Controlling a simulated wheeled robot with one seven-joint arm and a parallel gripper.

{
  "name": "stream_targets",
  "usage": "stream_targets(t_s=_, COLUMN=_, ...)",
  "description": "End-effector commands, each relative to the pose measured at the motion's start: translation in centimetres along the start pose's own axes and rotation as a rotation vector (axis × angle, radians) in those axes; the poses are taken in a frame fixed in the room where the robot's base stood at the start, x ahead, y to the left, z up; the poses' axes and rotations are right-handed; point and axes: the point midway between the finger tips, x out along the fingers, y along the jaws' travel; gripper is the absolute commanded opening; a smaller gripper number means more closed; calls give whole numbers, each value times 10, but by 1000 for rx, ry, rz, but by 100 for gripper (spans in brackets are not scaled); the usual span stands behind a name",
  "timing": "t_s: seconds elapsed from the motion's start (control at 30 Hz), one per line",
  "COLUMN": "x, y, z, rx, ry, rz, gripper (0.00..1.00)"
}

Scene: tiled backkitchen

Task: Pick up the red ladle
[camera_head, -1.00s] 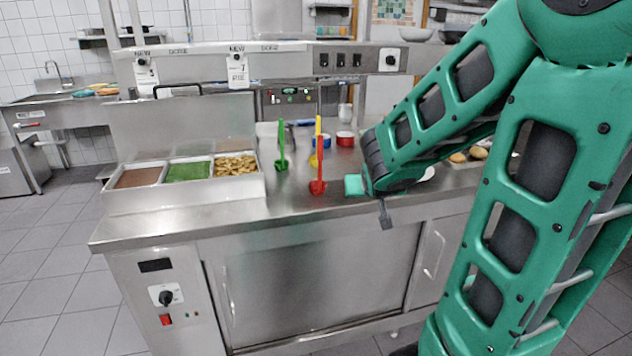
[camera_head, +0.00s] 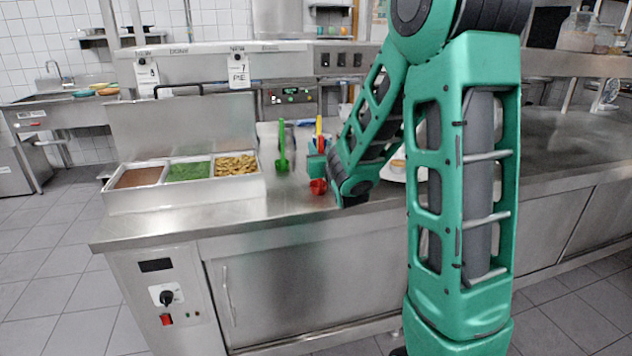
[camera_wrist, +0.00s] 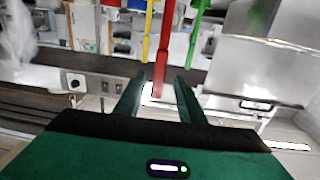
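The red ladle stands upright on the steel counter in the head view, its bowl (camera_head: 318,187) showing just below my gripper (camera_head: 316,165). Part of its handle is hidden there by the gripper. In the wrist view the red handle (camera_wrist: 164,40) runs down between the two green fingertips of my gripper (camera_wrist: 159,82). The fingers are apart, with a gap on each side of the handle. I cannot tell how deep the handle lies between them.
A green ladle (camera_head: 282,150) stands to the left of the red one. A yellow ladle (camera_head: 319,125) stands close behind it, partly hidden. A steel food container (camera_head: 140,202) with several filled trays sits at the left. The counter front by the red bowl is clear.

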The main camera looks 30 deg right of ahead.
Motion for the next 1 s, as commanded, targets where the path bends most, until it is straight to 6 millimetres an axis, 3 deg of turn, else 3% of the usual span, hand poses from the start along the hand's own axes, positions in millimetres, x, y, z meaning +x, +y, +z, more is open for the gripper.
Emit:
stream_targets(t_s=0.23, x=17, y=1, z=1, rx=0, ry=0, rz=1, gripper=36)
stream_targets(t_s=0.5, x=53, y=2, z=4, rx=-1, ry=0, rz=1, gripper=36)
stream_targets(t_s=0.83, x=59, y=2, z=3, rx=-1, ry=0, rz=0, gripper=36)
stream_targets(t_s=1.0, x=59, y=2, z=3, rx=-1, ry=0, rz=0, gripper=0)
